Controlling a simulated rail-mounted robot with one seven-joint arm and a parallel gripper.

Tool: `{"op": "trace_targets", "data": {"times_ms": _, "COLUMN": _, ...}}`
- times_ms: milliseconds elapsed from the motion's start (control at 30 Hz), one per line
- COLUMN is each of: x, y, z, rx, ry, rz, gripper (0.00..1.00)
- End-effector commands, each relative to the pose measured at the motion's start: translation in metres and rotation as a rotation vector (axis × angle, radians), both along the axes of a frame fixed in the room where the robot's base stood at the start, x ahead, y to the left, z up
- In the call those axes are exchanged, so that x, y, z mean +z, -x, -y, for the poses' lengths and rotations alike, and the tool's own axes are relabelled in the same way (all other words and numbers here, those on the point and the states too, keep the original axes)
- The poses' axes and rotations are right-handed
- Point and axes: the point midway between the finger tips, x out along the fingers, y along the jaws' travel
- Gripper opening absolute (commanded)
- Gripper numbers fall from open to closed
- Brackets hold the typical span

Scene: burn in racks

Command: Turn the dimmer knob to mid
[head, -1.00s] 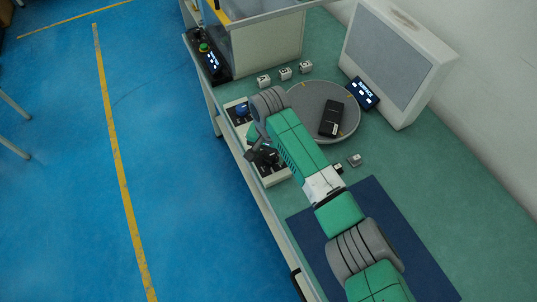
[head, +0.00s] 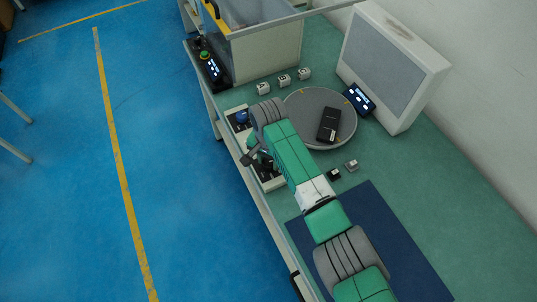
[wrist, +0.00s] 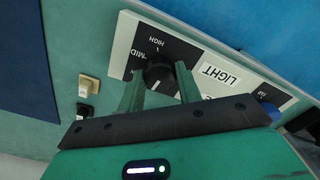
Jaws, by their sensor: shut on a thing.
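The black dimmer knob (wrist: 158,74) sits on a white panel (wrist: 124,42) with LIGHT, MID and HIGH lettering, in the wrist view. My gripper (wrist: 159,84) is shut on the knob, one green finger on each side of it. A small pale mark shows on the knob's near part, but I cannot tell surely where the pointer aims. In the head view the panel (head: 277,183) lies at the bench's front edge, mostly under my arm, and the knob is hidden there.
A blue button (head: 242,117) sits beside the panel. A round grey plate (head: 297,104) carries a black device (head: 328,124). A large white-framed screen (head: 391,65) stands behind.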

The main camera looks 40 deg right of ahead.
Motion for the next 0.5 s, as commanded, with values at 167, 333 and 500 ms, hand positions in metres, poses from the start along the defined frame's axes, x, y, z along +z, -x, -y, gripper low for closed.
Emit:
{"op": "trace_targets", "data": {"times_ms": 167, "x": 0.0065, "y": 0.0001, "z": -0.0023, "rx": -0.153, "ry": -0.003, "rz": -0.003, "gripper": 0.11}}
{"op": "trace_targets", "data": {"times_ms": 333, "x": 0.0043, "y": -0.0002, "z": -0.0017, "rx": -0.315, "ry": -0.002, "rz": -0.003, "gripper": 0.11}}
{"op": "trace_targets", "data": {"times_ms": 500, "x": 0.0031, "y": -0.0003, "z": -0.0011, "rx": -0.478, "ry": -0.002, "rz": -0.002, "gripper": 0.11}}
